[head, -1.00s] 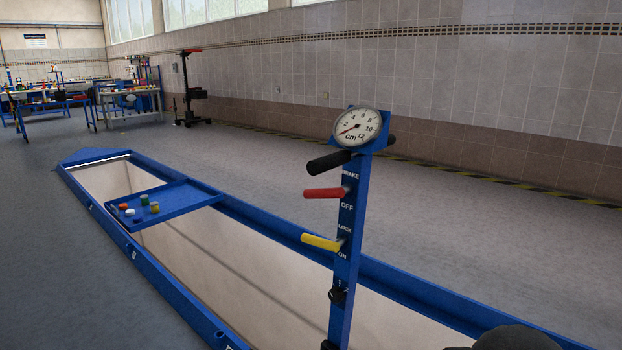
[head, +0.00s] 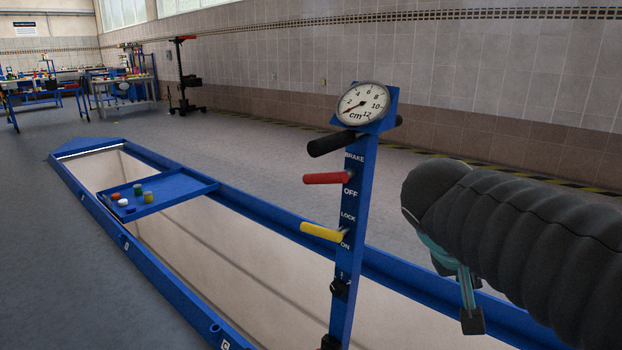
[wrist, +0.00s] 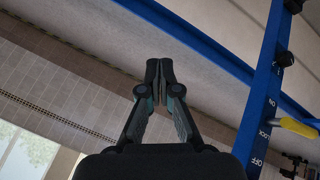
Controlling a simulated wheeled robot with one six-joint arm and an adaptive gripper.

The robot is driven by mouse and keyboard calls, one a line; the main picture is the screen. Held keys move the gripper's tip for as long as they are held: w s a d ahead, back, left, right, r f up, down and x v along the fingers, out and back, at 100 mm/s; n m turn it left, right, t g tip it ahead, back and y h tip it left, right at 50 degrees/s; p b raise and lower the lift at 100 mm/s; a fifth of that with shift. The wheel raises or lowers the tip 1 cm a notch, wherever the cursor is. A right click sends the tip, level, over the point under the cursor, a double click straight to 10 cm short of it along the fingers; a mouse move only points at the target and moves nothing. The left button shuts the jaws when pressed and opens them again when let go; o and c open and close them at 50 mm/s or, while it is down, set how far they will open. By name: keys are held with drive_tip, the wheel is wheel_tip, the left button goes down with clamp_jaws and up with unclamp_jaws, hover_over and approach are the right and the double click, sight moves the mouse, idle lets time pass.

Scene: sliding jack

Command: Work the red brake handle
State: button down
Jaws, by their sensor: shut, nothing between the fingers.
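The red brake handle (head: 327,178) sticks out to the left from the blue post (head: 349,230), beside the BRAKE and OFF labels. A yellow handle (head: 322,232) sits below it by the LOCK and ON labels. A round gauge (head: 363,104) tops the post, with black grips (head: 332,143) under it. My gripper (head: 472,320) is to the right of the post, apart from it, and partly hidden by my arm. In the wrist view my gripper (wrist: 160,66) is shut and empty. The yellow handle (wrist: 298,127) and post (wrist: 262,85) show at the right there; the red handle does not show.
A blue-framed pit (head: 230,300) runs under the post. A blue tray (head: 180,190) with several small coloured pieces spans it. Workbenches (head: 120,90) and a black stand (head: 183,75) are far back left. A tiled wall runs along the right.

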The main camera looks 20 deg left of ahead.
drive_tip(key=w+a+r+t+h+b, duration=0.1)
drive_tip(key=w+a+r+t, duration=0.15)
drive_tip(key=w+a, duration=0.45)
drive_tip(key=m+t+h+b, duration=0.1)
drive_tip(key=m+t+b, duration=0.15)
drive_tip(key=t, duration=0.55)
approach(330, 176)
drive_tip(key=a+r, duration=0.5)
drive_tip(key=a, duration=0.1)
drive_tip(key=w+d+f, duration=0.4)
drive_tip(key=w+d, duration=0.1)
drive_tip(key=w, duration=0.4)
